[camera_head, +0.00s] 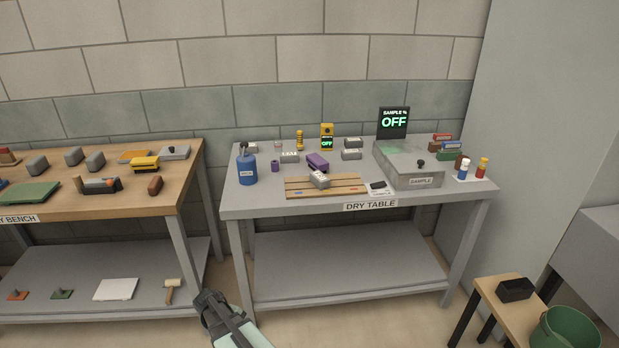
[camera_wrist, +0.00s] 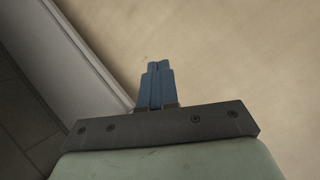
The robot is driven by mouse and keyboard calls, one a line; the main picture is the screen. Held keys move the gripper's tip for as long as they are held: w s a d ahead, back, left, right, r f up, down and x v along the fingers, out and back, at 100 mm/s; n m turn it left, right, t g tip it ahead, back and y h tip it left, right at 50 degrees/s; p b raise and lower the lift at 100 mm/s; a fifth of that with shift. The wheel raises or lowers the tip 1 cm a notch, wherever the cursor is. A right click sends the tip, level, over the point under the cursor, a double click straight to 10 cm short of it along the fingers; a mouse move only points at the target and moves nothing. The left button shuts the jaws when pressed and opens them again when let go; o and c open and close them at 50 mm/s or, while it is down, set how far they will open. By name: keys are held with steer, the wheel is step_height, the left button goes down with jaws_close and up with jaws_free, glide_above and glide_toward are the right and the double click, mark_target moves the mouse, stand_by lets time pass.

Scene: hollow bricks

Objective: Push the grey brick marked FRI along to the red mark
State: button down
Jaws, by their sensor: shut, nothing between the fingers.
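A grey brick (camera_head: 320,180) with a pale label sits on the slatted wooden rack (camera_head: 345,188) on the dry table; its lettering is too small to read, so I cannot confirm FRI. Small coloured spots show along the rack's front edge, too small for me to settle which is the red mark. My gripper (camera_head: 207,299) is low in front of the tables, well away from the brick. In the wrist view its blue fingers (camera_wrist: 158,84) are together and empty, over bare floor.
A purple block (camera_head: 318,162) stands just behind the brick. A blue canister (camera_head: 247,168) is at the table's left, a grey sample box (camera_head: 410,165) at the right. More grey bricks (camera_head: 352,154) stand behind. The wooden bench (camera_head: 120,200) is to the left.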

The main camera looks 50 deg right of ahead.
steer(key=w+d+r+n+g+h, duration=0.15)
steer(key=w+d+r, duration=0.45)
steer(key=d+r, duration=0.75)
steer(key=w+d+r+n+h, duration=0.1)
steer(key=w+d+r+n, duration=0.35)
steer(key=d+r, duration=0.9)
steer(key=w+d+r+n+g+h, duration=0.1)
steer(key=w+d+r, duration=0.6)
steer(key=d+r, duration=0.7)
glide_toward(317, 182)
step_height(317, 182, down, 3)
steer(key=shift+f+n+y, duration=0.1)
steer(key=shift+n+y, duration=0.15)
steer(key=shift+n, duration=0.05)
steer(key=shift+s+d+f, duration=0.2)
steer(key=shift+s+d, duration=0.8)
steer(key=shift+d, duration=0.1)
steer(key=shift+s+d, duration=0.5)
steer(key=shift+d, duration=0.1)
steer(key=s+d, duration=0.5)
steer(key=d, duration=0.1)
steer(key=s+d, duration=0.3)
steer(key=d, duration=0.1)
steer(key=shift+s, duration=0.4)
